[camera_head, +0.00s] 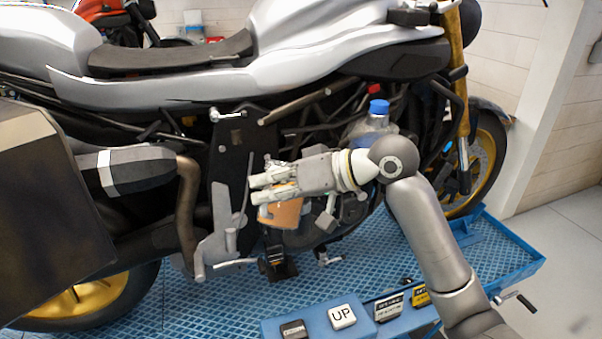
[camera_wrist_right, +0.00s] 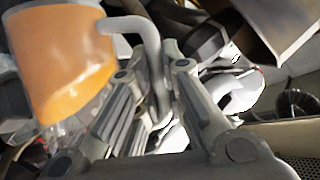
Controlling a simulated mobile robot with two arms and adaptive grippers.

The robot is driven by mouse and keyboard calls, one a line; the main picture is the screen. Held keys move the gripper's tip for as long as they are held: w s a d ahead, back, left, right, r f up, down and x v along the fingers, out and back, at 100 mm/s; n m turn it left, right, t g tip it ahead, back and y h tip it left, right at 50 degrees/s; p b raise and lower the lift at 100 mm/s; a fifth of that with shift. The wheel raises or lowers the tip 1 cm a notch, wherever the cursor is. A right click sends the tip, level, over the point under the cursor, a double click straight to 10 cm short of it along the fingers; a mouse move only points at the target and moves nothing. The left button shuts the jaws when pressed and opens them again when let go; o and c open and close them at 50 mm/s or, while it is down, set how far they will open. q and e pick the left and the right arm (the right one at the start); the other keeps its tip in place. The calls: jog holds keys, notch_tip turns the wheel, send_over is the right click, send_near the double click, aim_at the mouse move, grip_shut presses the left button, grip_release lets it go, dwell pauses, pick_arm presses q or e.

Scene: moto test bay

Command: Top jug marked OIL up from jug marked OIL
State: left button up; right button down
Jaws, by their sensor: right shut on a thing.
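My right gripper (camera_head: 263,190) reaches in from the right in front of the motorcycle. It is shut on the grey handle (camera_wrist_right: 150,45) of an orange jug (camera_head: 285,212). The jug hangs beside and just below the fingers. In the right wrist view the orange jug (camera_wrist_right: 65,60) fills the upper left, and its handle runs down between the fingers. No OIL marking can be read on it. A clear container with a blue cap (camera_head: 378,108) shows behind my right wrist; its lower part is hidden. My left gripper is not in view.
A silver motorcycle (camera_head: 330,50) stands on a blue grated platform (camera_head: 375,255). A blue panel with an UP button (camera_head: 342,315) lies in front. A large dark box (camera_head: 50,210) blocks the left. A white wall post (camera_head: 545,100) stands at right.

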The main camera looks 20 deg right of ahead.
aim_at(273, 168)
jog(key=shift+w+d+r+p, duration=0.2)
jog(key=shift+w+r+p, duration=0.1)
jog(key=shift+p, duration=0.1)
dwell(1.0)
jog(key=shift+w+d+r+m+g+y, duration=0.25)
jog(key=shift+r+m+y, duration=0.1)
jog(key=shift+r+m, duration=0.25)
jog(key=shift+w+d+r+m+g+y, duration=0.25)
jog(key=shift+r+m+y, duration=0.1)
jog(key=shift+r+m, duration=0.25)
dwell(5.4)
